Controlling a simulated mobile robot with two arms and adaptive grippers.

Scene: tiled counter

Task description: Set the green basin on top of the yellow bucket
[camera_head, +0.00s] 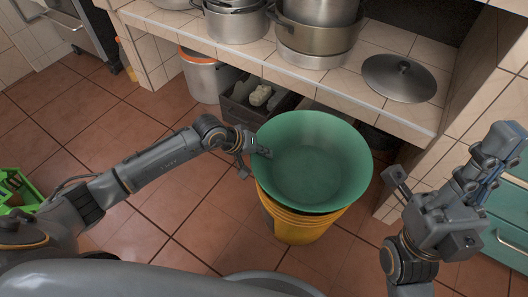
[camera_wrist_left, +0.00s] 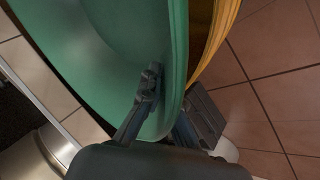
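The green basin (camera_head: 312,150) sits upright on the yellow bucket (camera_head: 300,228), whose upper wall shows just below it. How far it nests into the bucket is hidden. My left gripper (camera_head: 262,148) is at the basin's left rim. In the left wrist view, one finger is inside the basin (camera_wrist_left: 110,40) and the other outside. The fingers stand apart with the thin wall between them, and the bucket (camera_wrist_left: 212,35) shows just outside that wall. My right gripper (camera_head: 492,155) is away to the right, apart from both; its finger opening is unclear.
A tiled counter (camera_head: 400,105) with several pots (camera_head: 238,24) and a lid (camera_head: 399,77) stands behind the basin. Below it are a white bin (camera_head: 205,78) and a dark crate (camera_head: 240,108). A green crate (camera_head: 15,185) is at far left. Floor left of the bucket is clear.

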